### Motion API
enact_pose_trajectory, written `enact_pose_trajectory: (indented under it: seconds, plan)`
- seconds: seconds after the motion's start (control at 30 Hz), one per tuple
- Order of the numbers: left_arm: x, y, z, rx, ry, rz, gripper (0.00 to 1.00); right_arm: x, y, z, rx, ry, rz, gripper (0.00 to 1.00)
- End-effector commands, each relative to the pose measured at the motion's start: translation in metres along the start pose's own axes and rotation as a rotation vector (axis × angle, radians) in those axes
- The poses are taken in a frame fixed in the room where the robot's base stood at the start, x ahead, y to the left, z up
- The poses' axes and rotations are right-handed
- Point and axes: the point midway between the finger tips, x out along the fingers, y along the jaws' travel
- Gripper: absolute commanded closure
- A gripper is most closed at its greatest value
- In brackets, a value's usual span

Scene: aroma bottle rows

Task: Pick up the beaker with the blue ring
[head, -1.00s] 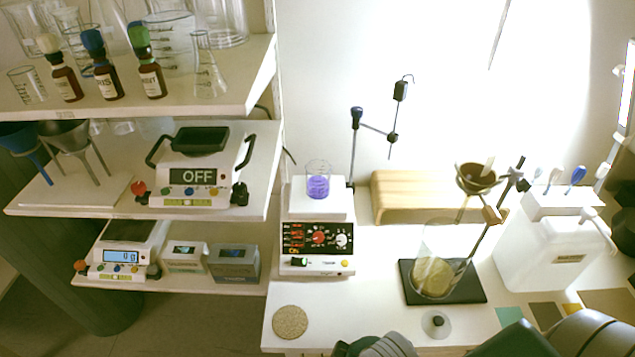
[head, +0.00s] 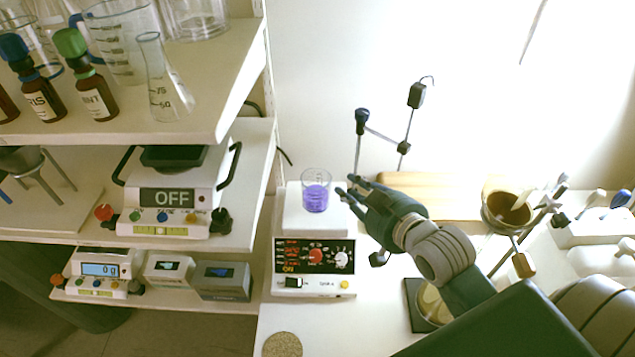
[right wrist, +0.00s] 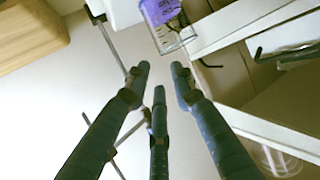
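A small glass beaker with purple-blue liquid (head: 316,196) stands upright on the white top of the hotplate stirrer (head: 314,254). I cannot make out a separate blue ring on it. My right gripper (head: 346,187) is open and empty, just right of this beaker at about its height, apparently apart from it. In the right wrist view the beaker (right wrist: 162,12) is at the top, beyond the spread fingers (right wrist: 160,78). Blue bands show on glassware (head: 54,66) behind the bottles on the upper shelf, partly hidden. My left gripper is not in view.
A stand with a thin rod (head: 361,125) rises behind the hotplate. A wooden block (head: 440,190) and a funnel stand (head: 506,207) are to the right. Shelves with scales (head: 170,195), bottles (head: 95,95) and a flask (head: 160,85) are left.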

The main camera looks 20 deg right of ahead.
Motion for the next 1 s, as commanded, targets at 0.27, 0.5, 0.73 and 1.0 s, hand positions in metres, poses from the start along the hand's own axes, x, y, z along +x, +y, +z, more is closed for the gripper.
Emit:
enact_pose_trajectory:
  seconds: [0.27,0.5,0.73,1.0]
  plan:
    - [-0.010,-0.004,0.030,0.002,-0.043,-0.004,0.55,0.041,-0.001,0.000,0.002,-0.002,-0.001,0.76]
    - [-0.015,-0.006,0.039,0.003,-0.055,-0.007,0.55,0.062,-0.001,0.000,0.001,-0.003,0.000,0.76]
    - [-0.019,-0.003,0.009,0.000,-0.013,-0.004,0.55,0.094,-0.001,0.000,0.000,-0.004,0.000,0.76]
    - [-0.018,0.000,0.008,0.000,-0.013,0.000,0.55,0.100,-0.001,0.002,0.000,-0.004,-0.001,0.76]
